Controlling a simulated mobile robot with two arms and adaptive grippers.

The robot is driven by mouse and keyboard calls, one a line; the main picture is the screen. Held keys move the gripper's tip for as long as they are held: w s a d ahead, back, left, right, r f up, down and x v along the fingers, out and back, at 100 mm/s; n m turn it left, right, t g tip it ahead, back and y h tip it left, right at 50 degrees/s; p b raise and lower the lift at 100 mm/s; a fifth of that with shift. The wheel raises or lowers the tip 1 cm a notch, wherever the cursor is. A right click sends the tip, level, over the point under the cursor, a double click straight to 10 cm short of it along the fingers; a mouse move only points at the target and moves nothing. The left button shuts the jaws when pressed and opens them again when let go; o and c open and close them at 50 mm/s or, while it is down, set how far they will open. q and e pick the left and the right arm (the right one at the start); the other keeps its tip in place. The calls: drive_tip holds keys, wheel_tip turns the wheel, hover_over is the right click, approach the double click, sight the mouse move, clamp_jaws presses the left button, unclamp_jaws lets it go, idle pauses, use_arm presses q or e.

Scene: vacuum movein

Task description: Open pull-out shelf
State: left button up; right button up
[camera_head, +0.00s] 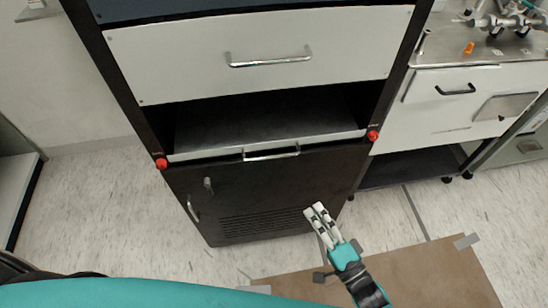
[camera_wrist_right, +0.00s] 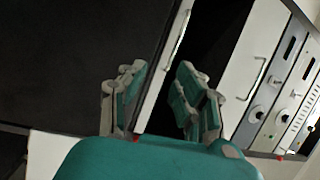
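The pull-out shelf (camera_head: 330,139) is a metal tray with a light front edge, in the dark slot of a black cabinet. A silver bar handle (camera_head: 271,154) sits at the middle of its front. The shelf looks level with the cabinet front. My right gripper (camera_head: 316,208) is in front of the lower black door, below and right of this handle, touching nothing that I can see. In the right wrist view, its fingers (camera_wrist_right: 158,98) are apart and empty, with the shelf handle (camera_wrist_right: 179,38) beyond them. My left gripper is not in view.
Red knobs sit at the left (camera_head: 161,163) and right (camera_head: 372,136) ends of the shelf front. A white drawer (camera_head: 180,62) with a bar handle is above. A metal bench (camera_head: 455,52) stands right. Brown board (camera_head: 430,275) lies on the floor in front.

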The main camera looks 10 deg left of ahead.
drive_tip(key=r, duration=0.2)
approach(274, 156)
drive_tip(key=shift+y, duration=0.4)
drive_tip(key=x, duration=0.6)
drive_tip(key=f+x, duration=0.1)
drive_tip(key=x, duration=0.3)
drive_tip(key=shift+w+p, duration=0.25)
drive_tip(key=shift+p, duration=0.1)
drive_tip(key=shift+c, duration=0.2)
drive_tip(key=shift+d, duration=0.1)
clamp_jaws()
